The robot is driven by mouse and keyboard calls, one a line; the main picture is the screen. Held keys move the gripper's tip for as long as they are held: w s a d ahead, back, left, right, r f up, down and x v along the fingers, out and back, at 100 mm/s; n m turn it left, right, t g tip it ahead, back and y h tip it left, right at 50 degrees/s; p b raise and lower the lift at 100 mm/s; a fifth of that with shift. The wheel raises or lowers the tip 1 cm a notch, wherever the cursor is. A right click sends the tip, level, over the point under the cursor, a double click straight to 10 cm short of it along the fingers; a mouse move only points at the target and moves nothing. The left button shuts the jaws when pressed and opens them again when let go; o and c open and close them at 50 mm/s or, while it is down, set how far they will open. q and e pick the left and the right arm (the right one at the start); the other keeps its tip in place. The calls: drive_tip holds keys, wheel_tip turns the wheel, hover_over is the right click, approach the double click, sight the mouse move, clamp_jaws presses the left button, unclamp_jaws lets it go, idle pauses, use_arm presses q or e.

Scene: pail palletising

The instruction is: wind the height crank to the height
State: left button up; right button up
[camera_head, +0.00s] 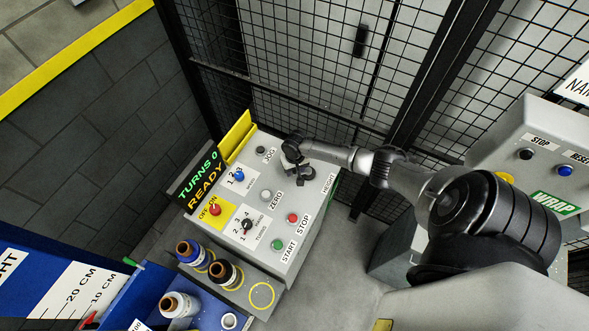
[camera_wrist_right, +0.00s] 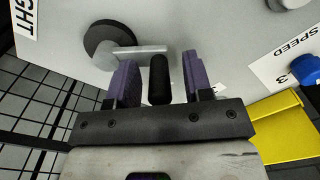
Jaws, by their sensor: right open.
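The height crank (camera_head: 300,173) is on the light grey control box, near its "HEIGHT" label; in the head view my right gripper (camera_head: 293,150) partly hides it. In the right wrist view the crank shows a round dark hub (camera_wrist_right: 103,40), a metal arm (camera_wrist_right: 142,50) and a black handle (camera_wrist_right: 160,82). My right gripper (camera_wrist_right: 160,66) is open, with its two purple fingers on either side of the handle and gaps visible on both sides. The display (camera_head: 201,178) reads "TURNS 0" and "READY". My left gripper is not in view.
The control box (camera_head: 300,240) also carries a blue selector (camera_head: 239,176), a red knob (camera_head: 214,210) and several buttons. Spools (camera_head: 225,275) stand in front of it. Wire mesh fencing (camera_head: 270,60) rises behind. A "WRAP" panel (camera_head: 550,150) is at right.

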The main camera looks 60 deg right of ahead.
drive_tip(key=shift+f, duration=0.1)
clamp_jaws()
idle(0.5)
